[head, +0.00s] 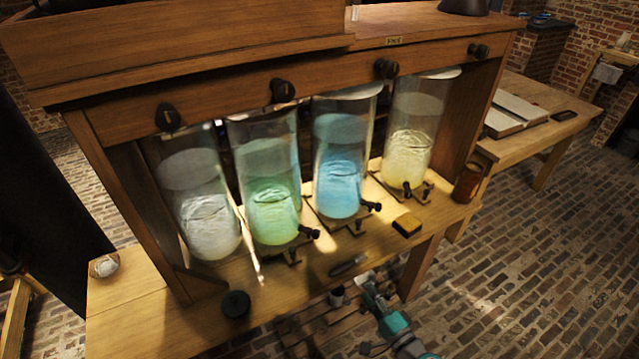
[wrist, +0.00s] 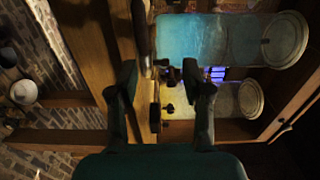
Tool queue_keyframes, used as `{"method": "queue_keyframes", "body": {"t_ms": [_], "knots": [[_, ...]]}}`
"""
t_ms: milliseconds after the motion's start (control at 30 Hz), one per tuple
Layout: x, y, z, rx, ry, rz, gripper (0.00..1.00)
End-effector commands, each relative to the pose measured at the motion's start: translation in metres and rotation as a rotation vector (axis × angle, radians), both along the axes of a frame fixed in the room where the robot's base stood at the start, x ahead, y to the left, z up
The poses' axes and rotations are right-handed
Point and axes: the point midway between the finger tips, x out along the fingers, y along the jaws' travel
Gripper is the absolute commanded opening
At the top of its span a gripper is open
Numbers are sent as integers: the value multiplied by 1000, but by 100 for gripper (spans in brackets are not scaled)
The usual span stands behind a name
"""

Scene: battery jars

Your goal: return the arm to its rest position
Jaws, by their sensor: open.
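My gripper (wrist: 160,78) is open, with its two dark fingers apart and nothing gripped between them in the wrist view. In the head view my gripper (head: 367,283) is small and low, at the front edge of the wooden bench (head: 135,312), below the jars. My teal arm runs down from it to the bottom edge. In the wrist view the scene lies sideways, with a blue jar (wrist: 190,38) beyond the fingers.
Glass jars of clear, green (head: 272,215), blue (head: 338,190) and yellow (head: 408,158) liquid stand in a wooden cabinet. A yellow-topped block (head: 407,224), a dark round knob (head: 235,304) and a brown cup (head: 468,183) sit on the bench. Brick floor (head: 520,270) is clear at right.

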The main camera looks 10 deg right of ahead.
Motion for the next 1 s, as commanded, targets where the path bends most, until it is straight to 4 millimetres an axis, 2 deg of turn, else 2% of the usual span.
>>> {"method": "queue_keyframes", "body": {"t_ms": [167, 267, 367, 500, 667, 867, 1000], "knots": [[-6, 3, -5, -15, 12, -3, 49], [-25, 10, -18, -66, 49, -12, 49], [-57, 20, -36, -158, 105, -29, 49], [-112, 30, -55, -321, 179, -56, 49], [-173, 33, -61, -514, 237, -81, 49], [-244, 29, -45, -763, 262, -103, 49], [-288, 25, -20, -941, 250, -109, 49]]}}
